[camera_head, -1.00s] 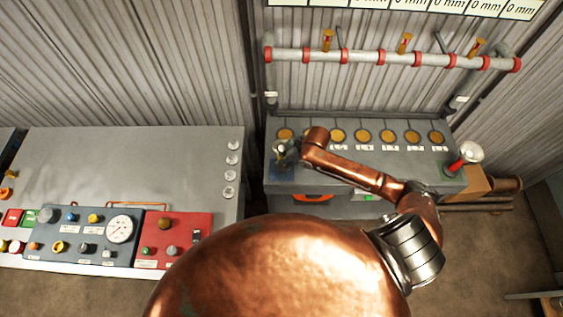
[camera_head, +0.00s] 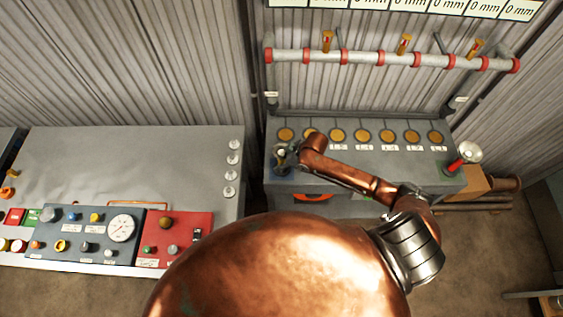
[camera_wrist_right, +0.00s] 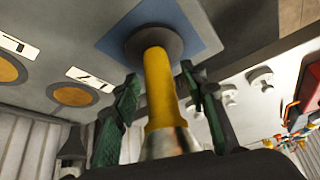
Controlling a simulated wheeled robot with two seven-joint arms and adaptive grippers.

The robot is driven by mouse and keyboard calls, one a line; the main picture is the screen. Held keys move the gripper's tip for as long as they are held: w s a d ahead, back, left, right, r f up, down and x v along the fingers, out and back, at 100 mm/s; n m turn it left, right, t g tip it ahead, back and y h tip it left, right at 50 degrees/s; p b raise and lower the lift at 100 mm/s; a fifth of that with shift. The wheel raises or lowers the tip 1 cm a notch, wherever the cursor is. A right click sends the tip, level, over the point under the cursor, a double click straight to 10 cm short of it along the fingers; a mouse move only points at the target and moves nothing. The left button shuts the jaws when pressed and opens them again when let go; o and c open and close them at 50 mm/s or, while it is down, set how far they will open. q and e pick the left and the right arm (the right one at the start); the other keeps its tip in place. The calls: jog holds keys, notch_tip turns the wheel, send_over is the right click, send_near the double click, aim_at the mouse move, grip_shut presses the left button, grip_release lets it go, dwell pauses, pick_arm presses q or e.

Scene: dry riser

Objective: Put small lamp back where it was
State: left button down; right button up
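The small lamp (camera_wrist_right: 158,88) has a yellow body, a silver end and a dark round foot. In the right wrist view its foot rests on a blue square (camera_wrist_right: 112,38) on a grey top. My right gripper (camera_wrist_right: 160,78) has one finger on each side of the yellow body, with a narrow gap visible on both sides, so it is open around the lamp. The silver end is close to my palm. In the head view the right gripper (camera_head: 283,157) is at the left end of the grey bench (camera_head: 395,163) and mostly hides the lamp. My left gripper is not in view.
A row of round yellow discs (camera_head: 363,136) with labels lies along the bench's back. A red-handled lamp (camera_head: 468,154) is at its right end. A pipe rail (camera_head: 390,58) runs above. A control panel (camera_head: 90,232) stands on the left table (camera_head: 130,160).

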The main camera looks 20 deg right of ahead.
jog(key=v, duration=1.2)
jog(key=shift+b, duration=0.35)
jog(key=shift+r, duration=0.1)
